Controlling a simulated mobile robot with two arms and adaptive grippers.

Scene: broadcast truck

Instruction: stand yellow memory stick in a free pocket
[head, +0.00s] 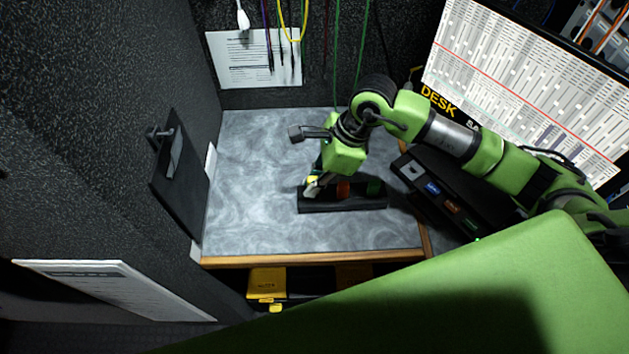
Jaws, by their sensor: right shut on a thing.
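The black pocketed holder (328,206) lies on the grey worktop. My right gripper (313,186) points down over the holder's left end and is shut on the yellow memory stick (312,179). Only a small bit of yellow shows between the fingers. I cannot tell whether the stick's lower end is inside a pocket. My left gripper is not in view.
The worktop (255,200) is clear to the left of the holder. A dark desk unit (440,195) with coloured labels stands at the right, under a large screen (530,85). A black panel (180,165) hangs on the left wall. A yellow case (267,283) sits below the wooden front edge.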

